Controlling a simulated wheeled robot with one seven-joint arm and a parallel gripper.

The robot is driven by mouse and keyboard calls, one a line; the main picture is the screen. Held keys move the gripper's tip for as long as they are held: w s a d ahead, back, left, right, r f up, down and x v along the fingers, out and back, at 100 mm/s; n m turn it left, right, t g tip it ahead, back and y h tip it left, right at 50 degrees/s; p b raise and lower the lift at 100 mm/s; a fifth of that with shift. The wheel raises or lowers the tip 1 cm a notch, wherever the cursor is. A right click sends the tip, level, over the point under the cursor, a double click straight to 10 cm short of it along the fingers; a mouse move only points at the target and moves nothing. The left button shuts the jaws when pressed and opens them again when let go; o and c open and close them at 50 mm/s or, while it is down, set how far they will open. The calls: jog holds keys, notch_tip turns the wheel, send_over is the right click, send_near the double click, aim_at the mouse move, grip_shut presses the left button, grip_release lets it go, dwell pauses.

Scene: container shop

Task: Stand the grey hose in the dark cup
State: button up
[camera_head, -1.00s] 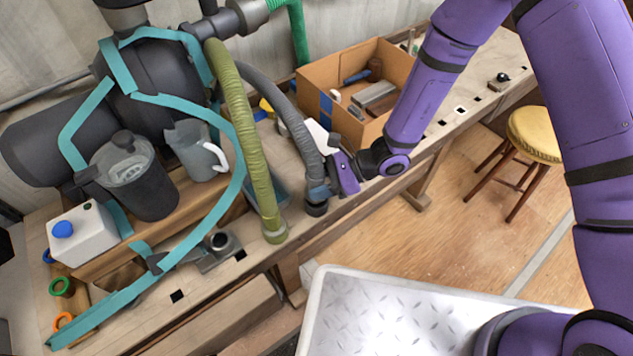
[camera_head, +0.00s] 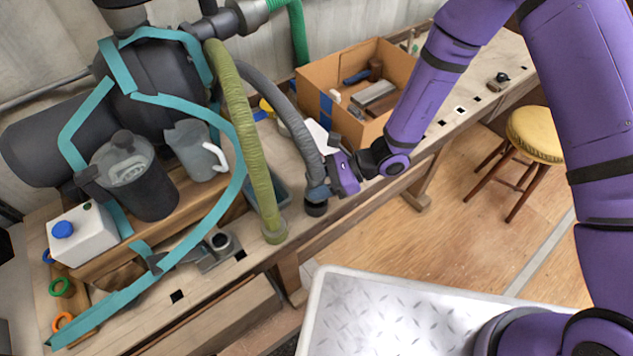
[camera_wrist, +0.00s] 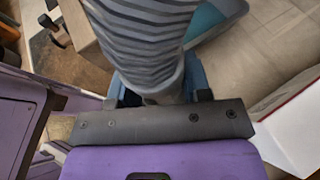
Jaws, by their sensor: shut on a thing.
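The grey ribbed hose (camera_head: 283,108) hangs in an arc from the machine fitting at the top left. My gripper (camera_head: 318,190) is shut around its lower end, just above a dark end piece (camera_head: 316,209) at the bench's front edge. In the wrist view the striped hose (camera_wrist: 150,42) runs down between my blue fingers (camera_wrist: 160,90), which hide its tip. A small round dark-mouthed cup (camera_head: 221,242), which looks like the dark cup, sits in a grey bracket on the bench, left of my gripper and apart from the hose.
An olive hose (camera_head: 250,140) hangs between the grey hose and the cup. A cardboard box (camera_head: 318,78) with tools stands behind my gripper. A teal frame (camera_head: 220,195), grey jugs (camera_head: 205,160) and a white canister (camera_head: 82,236) are on the left. A stool (camera_head: 535,135) stands right.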

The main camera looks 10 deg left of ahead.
jog(key=shift+f, duration=1.4)
dwell(1.0)
jog(key=o, duration=1.1)
jog(key=v, duration=1)
jog(key=shift+w+d+r, duration=0.15)
jog(key=shift+w+d, duration=0.1)
jog(key=shift+d, duration=0.1)
